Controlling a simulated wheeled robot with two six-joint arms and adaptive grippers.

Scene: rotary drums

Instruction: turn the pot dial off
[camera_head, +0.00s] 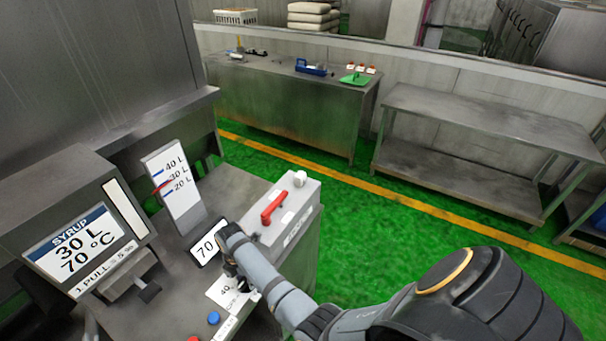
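My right arm reaches in from the lower right, and my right gripper (238,281) is over the control panel, at a white dial label (226,296) with partly covered print. The pot dial itself is not clearly visible; the gripper and wrist cover the middle of that label. The fingers look dark and small, and I cannot tell whether they are open or shut, or whether they touch the dial. A display (207,243) reading 70 stands just behind the gripper, partly covered by it. My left gripper is not in view.
A grey box with a red lever (273,207) and a white knob (300,179) stands right of the display. A blue button (214,318) is in front. A syrup screen (75,245) and a level gauge (174,186) stand left. Steel tables stand beyond green floor.

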